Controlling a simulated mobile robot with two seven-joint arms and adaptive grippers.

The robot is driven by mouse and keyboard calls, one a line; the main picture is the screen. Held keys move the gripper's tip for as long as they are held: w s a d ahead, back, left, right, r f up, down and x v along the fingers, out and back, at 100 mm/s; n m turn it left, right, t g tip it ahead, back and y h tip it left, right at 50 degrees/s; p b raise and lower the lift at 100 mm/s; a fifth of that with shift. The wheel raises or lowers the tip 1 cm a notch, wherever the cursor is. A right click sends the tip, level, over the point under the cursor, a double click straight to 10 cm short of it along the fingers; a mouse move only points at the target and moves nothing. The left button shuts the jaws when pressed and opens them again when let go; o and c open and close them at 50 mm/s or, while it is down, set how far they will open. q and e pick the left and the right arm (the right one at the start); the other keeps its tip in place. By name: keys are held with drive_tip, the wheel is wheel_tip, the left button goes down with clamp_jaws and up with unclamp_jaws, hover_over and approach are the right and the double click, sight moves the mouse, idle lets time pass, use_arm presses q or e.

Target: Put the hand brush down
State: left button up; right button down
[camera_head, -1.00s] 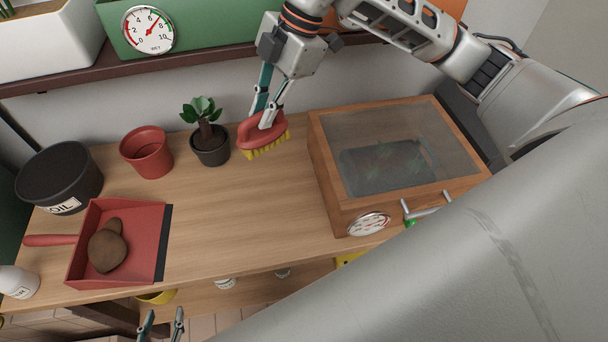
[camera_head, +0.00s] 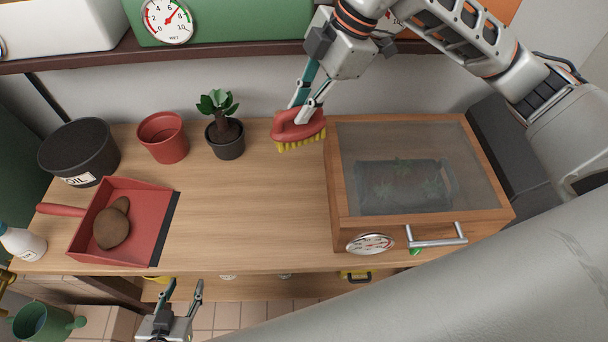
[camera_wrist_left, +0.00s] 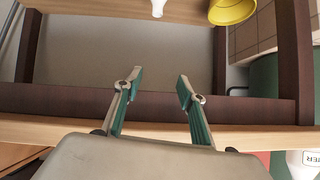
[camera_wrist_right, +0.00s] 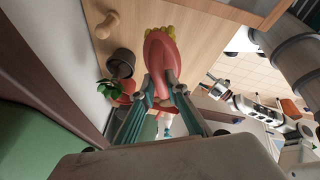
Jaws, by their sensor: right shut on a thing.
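The hand brush (camera_head: 298,124) has a red body and yellow bristles. My right gripper (camera_head: 307,112) is shut on its red handle, at the back of the bench between the potted plant and the glass-topped box. The bristles point down close to the wooden top; I cannot tell whether they touch it. In the right wrist view the brush (camera_wrist_right: 163,55) shows between the fingers, with its bristles at the far end. My left gripper (camera_head: 184,287) is open and empty in front of the bench's front edge; the left wrist view shows nothing between its fingers (camera_wrist_left: 158,82).
The glass-topped wooden box (camera_head: 334,205) stands just right of the brush. The potted plant (camera_head: 227,145), red pot (camera_head: 163,138) and black pot (camera_head: 78,150) stand left along the back. A red dustpan (camera_head: 150,195) holds a brown lump (camera_head: 112,225). The bench middle (camera_head: 240,215) is clear.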

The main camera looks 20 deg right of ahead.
wheel_tip(320, 180, down, 18)
drive_tip(key=shift+f+p, duration=0.1)
drive_tip(key=shift+p, duration=0.7)
drive_tip(key=shift+f, duration=0.1)
use_arm(q)
drive_tip(key=shift+s+a+f+y, duration=0.35)
drive_tip(key=shift+s+a, duration=0.2)
drive_tip(key=shift+a, duration=0.1)
use_arm(e)
drive_tip(key=shift+f, duration=0.2)
drive_tip(key=c, duration=2)
unclamp_jaws()
use_arm(q)
drive_tip(key=shift+w+d+r, duration=0.1)
drive_tip(key=shift+w+r, duration=0.15)
drive_tip(key=shift+r, duration=0.15)
use_arm(e)
drive_tip(key=shift+r, duration=0.1)
